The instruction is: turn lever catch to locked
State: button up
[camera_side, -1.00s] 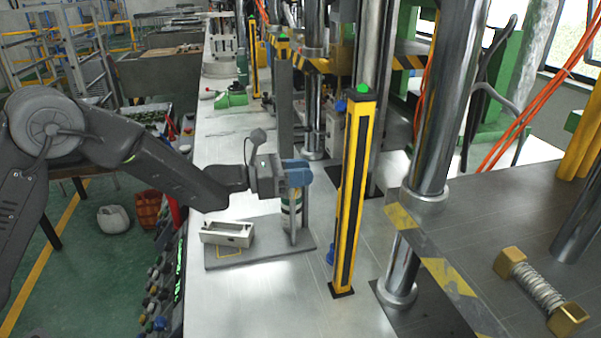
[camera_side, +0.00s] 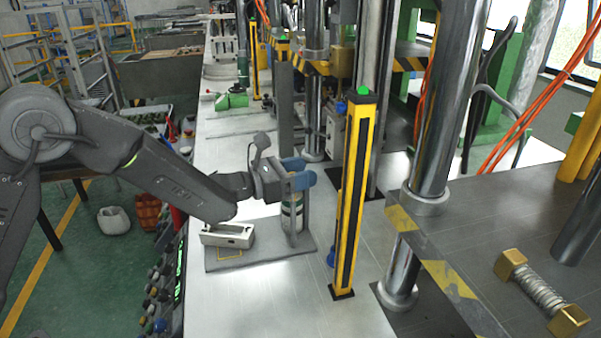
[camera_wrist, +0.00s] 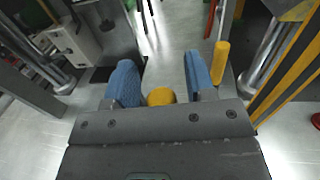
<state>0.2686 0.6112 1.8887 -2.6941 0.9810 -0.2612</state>
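A yellow and black post (camera_side: 354,195) stands close on the right. Steel columns (camera_side: 436,110) rise beyond it. The bench (camera_side: 270,300) is clear in front.

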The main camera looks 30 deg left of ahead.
jog(key=shift+s+f, duration=0.1)
jog(key=v, duration=1.3)
jog(key=shift+s+a, duration=0.25)
jog(key=shift+a, duration=0.05)
jog(key=shift+d, duration=0.1)
